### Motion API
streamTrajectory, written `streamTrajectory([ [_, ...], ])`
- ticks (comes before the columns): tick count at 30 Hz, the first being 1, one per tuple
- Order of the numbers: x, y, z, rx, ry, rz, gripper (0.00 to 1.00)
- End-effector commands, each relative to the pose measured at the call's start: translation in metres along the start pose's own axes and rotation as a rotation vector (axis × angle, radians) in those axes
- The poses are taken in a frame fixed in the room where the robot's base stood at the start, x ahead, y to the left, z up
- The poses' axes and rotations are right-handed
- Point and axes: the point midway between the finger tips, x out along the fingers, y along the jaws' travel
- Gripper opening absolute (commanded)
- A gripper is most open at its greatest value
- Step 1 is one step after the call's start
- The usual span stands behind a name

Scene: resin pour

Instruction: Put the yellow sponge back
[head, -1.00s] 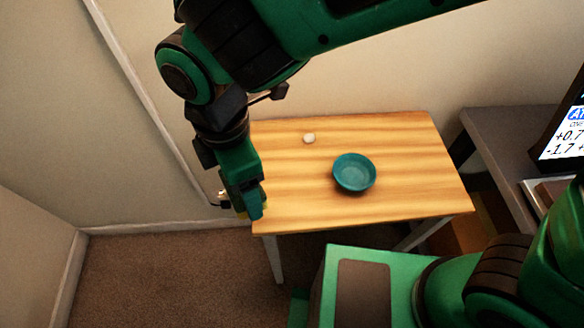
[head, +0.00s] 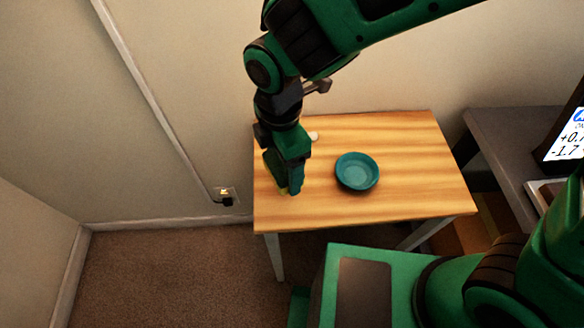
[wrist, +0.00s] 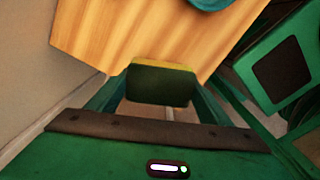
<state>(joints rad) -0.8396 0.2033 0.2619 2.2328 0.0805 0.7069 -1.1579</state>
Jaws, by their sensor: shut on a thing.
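My gripper (head: 289,188) is over the left part of the wooden table (head: 420,175), left of the teal bowl (head: 357,171). It is shut on the yellow sponge (head: 284,191), of which only a small yellow bit shows in the head view. In the wrist view the sponge (wrist: 160,64) shows as a yellow strip above a dark green face, between the two fingers. Most of it is hidden in the head view. I cannot tell whether it touches the table.
A small white object (head: 313,136) lies on the table behind my gripper, partly covered by it. A grey desk (head: 497,135) with a screen (head: 569,135) stands at the right. The table's right half is clear. A wall outlet (head: 226,195) with a plug is at the left.

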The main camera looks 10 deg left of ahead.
Motion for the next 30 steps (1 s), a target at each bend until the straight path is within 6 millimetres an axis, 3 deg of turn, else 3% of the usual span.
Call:
streamTrajectory([
  [6, 0.014, 0.007, 0.022, 0.0, -0.001, -0.002, 0.45],
  [18, 0.054, 0.008, 0.023, -0.002, -0.001, -0.002, 0.45],
  [29, 0.057, 0.008, 0.022, -0.003, 0.0, -0.001, 0.45],
  [30, 0.058, 0.008, 0.022, -0.003, 0.0, -0.001, 0.75],
])
